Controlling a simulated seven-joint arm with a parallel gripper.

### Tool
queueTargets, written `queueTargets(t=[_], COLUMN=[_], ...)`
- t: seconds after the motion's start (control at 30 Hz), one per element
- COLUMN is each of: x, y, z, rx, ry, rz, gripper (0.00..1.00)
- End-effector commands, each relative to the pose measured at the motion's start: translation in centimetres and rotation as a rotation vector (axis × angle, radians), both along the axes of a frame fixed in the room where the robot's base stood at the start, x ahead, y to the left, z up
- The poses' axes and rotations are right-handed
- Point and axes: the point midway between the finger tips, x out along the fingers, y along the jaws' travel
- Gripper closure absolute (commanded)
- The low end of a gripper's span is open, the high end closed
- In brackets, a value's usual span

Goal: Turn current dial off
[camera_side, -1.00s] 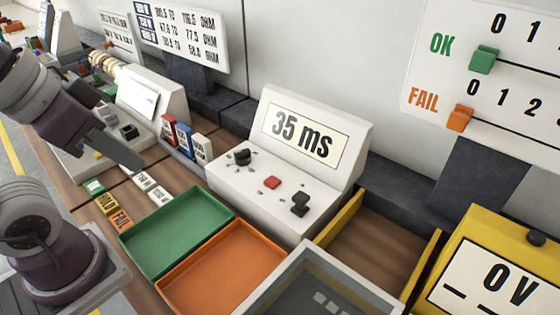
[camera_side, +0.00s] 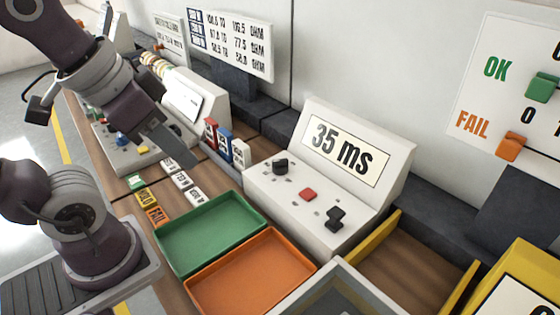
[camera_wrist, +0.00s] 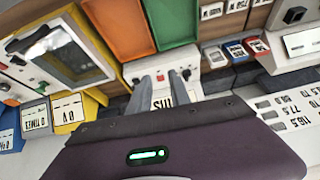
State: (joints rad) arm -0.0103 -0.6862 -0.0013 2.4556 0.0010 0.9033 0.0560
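No dial is labelled as current. The white box (camera_side: 262,196) with the "35 ms" display (camera_side: 347,150) carries a black knob (camera_side: 281,166), a red button (camera_side: 308,195) and a black switch (camera_side: 335,216). Another white control unit (camera_side: 125,155) at the left has a blue knob (camera_side: 122,139), partly behind my arm. In the side view my gripper (camera_side: 181,158) hangs over the bench, left of the "35 ms" box and apart from it. In the wrist view my gripper (camera_wrist: 160,76) shows two separated, empty fingers, with the "35 ms" box beyond, upside down.
A green tray (camera_side: 213,228) and an orange tray (camera_side: 250,272) lie before the "35 ms" box. Red, blue and white blocks (camera_side: 225,142) stand left of it. Small labels (camera_side: 147,199) lie on the bench. A yellow-sided bay (camera_side: 383,230) is at the right.

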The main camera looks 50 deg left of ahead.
Motion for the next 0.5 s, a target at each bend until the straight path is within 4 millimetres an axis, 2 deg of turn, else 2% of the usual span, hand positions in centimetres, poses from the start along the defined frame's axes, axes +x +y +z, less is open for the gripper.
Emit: queueTargets(t=[0.03, 0.07, 0.17, 0.23, 0.3, 0.4, 0.5], x=[1.7, 3.2, 9.3, 13.8, 18.0, 22.5, 25.2], y=[0.2, 0.5, 1.7, 2.8, 4.1, 5.9, 7.2], z=[0.4, 0.7, 0.6, -0.8, -3.1, -7.3, -10.9], rx=[0.026, 0.049, 0.128, 0.168, 0.194, 0.209, 0.210], ry=[0.034, 0.061, 0.166, 0.237, 0.303, 0.375, 0.417], rz=[-0.039, -0.079, -0.253, -0.386, -0.519, -0.690, -0.811], gripper=[0.65, 0.59, 0.41, 0.41, 0.41, 0.41, 0.41])
